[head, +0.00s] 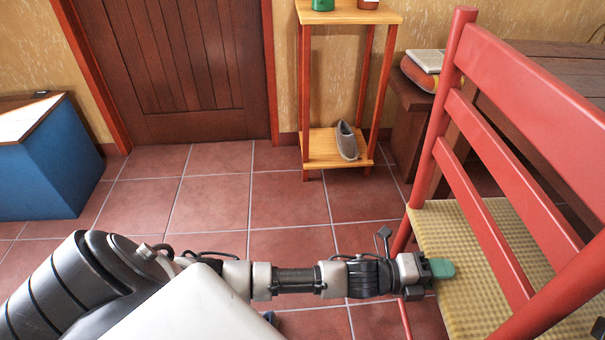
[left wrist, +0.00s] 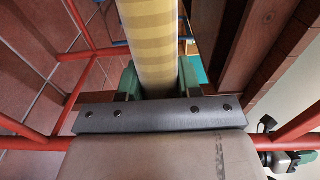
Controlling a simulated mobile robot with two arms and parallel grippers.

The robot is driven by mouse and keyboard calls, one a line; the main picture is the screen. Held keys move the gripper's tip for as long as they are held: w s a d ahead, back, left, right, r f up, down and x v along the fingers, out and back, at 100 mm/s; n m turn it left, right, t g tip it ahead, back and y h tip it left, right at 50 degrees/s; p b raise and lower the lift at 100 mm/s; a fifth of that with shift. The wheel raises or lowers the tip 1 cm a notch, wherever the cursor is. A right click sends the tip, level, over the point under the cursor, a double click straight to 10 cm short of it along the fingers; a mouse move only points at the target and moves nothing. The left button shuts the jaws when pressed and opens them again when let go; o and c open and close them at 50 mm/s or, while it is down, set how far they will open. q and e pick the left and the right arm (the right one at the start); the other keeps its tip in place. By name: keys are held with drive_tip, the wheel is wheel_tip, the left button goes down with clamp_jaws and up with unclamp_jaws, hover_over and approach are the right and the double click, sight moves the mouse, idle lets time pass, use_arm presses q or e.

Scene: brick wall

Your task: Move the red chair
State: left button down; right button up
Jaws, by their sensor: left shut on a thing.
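The red chair (head: 520,85) stands at the right in the head view, with red rails and a woven yellow seat (head: 470,240). Its near side runs out of the frame. My left gripper (head: 440,268) reaches in from the left and is shut on the seat edge. In the left wrist view the green fingers (left wrist: 160,80) lie on both sides of the yellow seat (left wrist: 150,40), with red chair bars (left wrist: 300,125) around. What looks like my right gripper (left wrist: 292,160) shows at the lower right there, too small to read its jaws.
A wooden table (head: 560,65) and a bench with books (head: 425,62) stand behind the chair. A narrow shelf (head: 335,142) with a grey shoe (head: 346,140) is at the back. A blue chest (head: 40,160) stands at the left. The tiled floor (head: 210,205) before the door is clear.

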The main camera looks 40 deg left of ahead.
use_arm(q)
drive_tip(key=shift+s+a+f, duration=0.1)
drive_tip(key=shift+s+f, duration=0.05)
drive_tip(key=shift+f, duration=0.15)
drive_tip(key=c, duration=1)
unclamp_jaws()
drive_tip(key=shift+a, duration=0.1)
drive_tip(key=shift+c, duration=0.2)
drive_tip(key=o, duration=0.4)
drive_tip(key=shift+a+r, duration=0.1)
drive_tip(key=shift+c, duration=0.2)
drive_tip(key=shift+r, duration=0.1)
